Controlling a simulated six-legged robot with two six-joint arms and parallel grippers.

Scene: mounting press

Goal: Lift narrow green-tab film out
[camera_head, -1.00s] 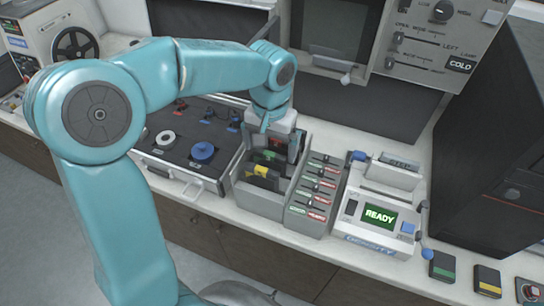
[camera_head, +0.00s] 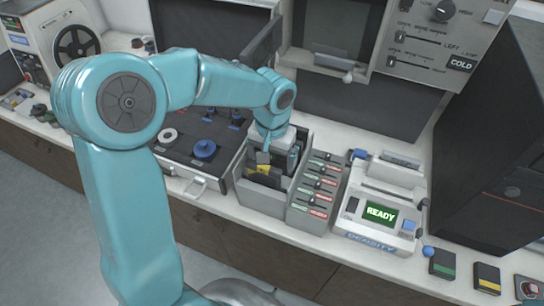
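My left gripper (camera_head: 274,158) points down into the open grey box (camera_head: 262,204) that holds the films. Its fingers are small and partly merged with the film tops, so I cannot tell whether they are open or shut. A dark film with a yellow tab (camera_head: 261,169) stands in the front part of the box. The green tab of the narrow film does not show clearly; the gripper covers that part of the box. My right gripper is not in view.
Right of the box is a grey rack (camera_head: 318,195) with several labelled slots, then the white density device (camera_head: 378,212) reading READY. A dark tray with a blue knob (camera_head: 204,149) lies to the left. Green (camera_head: 442,264) and yellow (camera_head: 487,279) tabbed pieces lie at front right.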

